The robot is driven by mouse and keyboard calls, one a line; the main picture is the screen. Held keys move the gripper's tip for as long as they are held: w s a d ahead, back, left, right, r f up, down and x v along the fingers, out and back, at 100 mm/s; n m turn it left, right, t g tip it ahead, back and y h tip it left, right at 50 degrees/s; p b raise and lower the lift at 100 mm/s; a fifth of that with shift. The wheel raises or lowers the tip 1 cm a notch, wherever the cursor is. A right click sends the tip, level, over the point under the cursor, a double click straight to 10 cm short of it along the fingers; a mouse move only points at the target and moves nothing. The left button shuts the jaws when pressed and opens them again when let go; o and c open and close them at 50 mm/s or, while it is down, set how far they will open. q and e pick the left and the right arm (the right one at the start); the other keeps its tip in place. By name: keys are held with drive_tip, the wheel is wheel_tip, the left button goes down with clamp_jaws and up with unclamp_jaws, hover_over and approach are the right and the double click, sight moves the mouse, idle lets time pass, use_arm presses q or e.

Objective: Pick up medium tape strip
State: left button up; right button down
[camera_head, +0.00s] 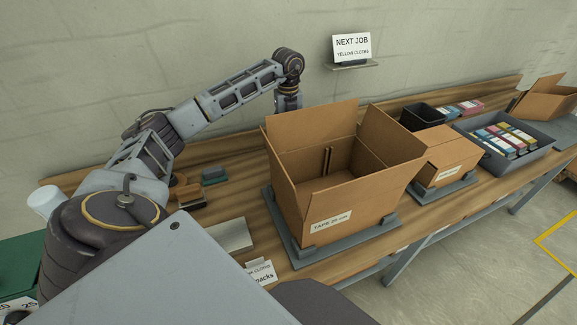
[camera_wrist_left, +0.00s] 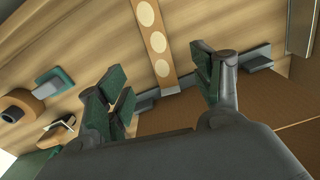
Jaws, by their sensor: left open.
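A brown strip with several pale round spots (camera_wrist_left: 155,40) shows in the left wrist view; I cannot tell whether it is the medium tape strip. My left gripper (camera_wrist_left: 160,82) is open, its green-padded fingers either side of the strip's lower end. Whether they touch it is unclear. A tan tape roll (camera_wrist_left: 20,105) lies at the left of that view. In the head view my left arm reaches behind the large open carton (camera_head: 345,195), which hides the fingertips. My right gripper is not in view.
The carton stands on a grey base (camera_head: 290,236) on the wooden bench. A smaller closed carton (camera_head: 446,155), a black bin (camera_head: 424,117) and a grey tray (camera_head: 540,158) of coloured packs stand to its right. Small bench items (camera_head: 190,196) sit left of the carton.

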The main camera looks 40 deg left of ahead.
use_arm(q)
wheel_tip(320, 180, down, 7)
drive_tip(key=shift+f, duration=0.1)
drive_tip(key=shift+f+b, duration=0.3)
drive_tip(key=shift+f, duration=0.5)
drive_tip(key=f, duration=0.3)
drive_tip(key=shift+s+d+f, duration=0.1)
drive_tip(key=shift+s+d, duration=0.05)
drive_tip(key=shift+s, duration=0.25)
drive_tip(key=shift+f, duration=0.75)
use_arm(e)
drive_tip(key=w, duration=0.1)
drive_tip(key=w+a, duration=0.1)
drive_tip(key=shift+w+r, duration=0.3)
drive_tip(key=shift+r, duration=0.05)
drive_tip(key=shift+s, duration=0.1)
